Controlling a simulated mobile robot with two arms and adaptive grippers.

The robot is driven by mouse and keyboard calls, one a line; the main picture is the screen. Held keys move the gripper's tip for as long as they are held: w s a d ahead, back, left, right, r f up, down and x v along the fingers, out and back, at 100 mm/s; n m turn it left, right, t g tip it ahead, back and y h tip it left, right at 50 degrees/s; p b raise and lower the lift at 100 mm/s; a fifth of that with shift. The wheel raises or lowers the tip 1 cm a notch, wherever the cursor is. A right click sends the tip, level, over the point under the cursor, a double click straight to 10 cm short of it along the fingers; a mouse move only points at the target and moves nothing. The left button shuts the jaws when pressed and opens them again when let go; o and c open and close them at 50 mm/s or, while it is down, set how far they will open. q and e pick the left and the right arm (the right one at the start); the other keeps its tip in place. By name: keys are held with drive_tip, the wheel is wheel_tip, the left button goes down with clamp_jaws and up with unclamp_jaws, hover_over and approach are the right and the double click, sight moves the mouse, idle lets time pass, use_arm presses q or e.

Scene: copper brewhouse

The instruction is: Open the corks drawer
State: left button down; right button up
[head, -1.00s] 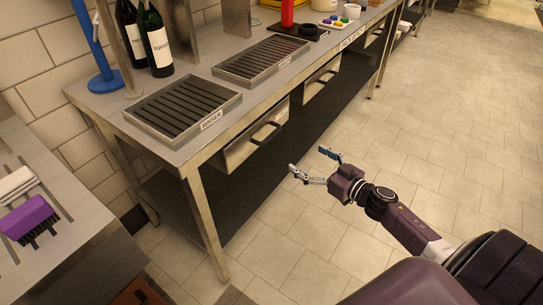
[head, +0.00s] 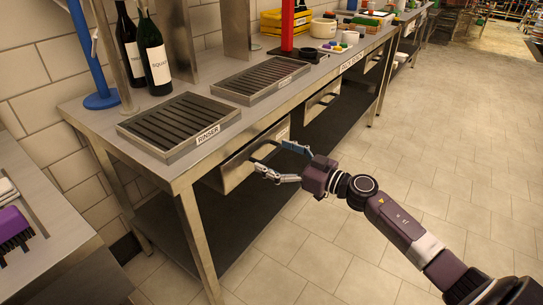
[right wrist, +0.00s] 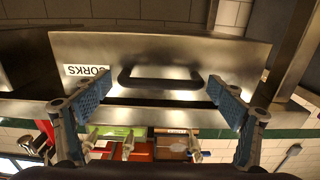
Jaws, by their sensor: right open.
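The corks drawer (head: 236,174) is a metal drawer under the near part of the steel bench, and it looks shut. In the right wrist view its front (right wrist: 215,60) bears an upside-down label (right wrist: 87,71) reading CORKS and a dark bar handle (right wrist: 160,84). My right gripper (head: 270,157) is open and empty, right at the drawer front. In the right wrist view its blue-padded fingers stand to either side of the handle, apart from it; the exact depth is hard to tell. In the head view the fingers partly hide the handle. My left gripper is not in view.
The steel bench (head: 205,152) carries a RINSER tray (head: 180,122), a second slatted tray (head: 262,76) and dark bottles (head: 154,58). Another drawer (head: 322,99) lies further along. A side counter (head: 62,235) stands at the left. The tiled floor (head: 430,190) is clear.

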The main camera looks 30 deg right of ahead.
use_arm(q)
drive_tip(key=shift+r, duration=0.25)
use_arm(e)
drive_tip(key=shift+w+a, duration=0.2)
drive_tip(key=shift+w, duration=0.25)
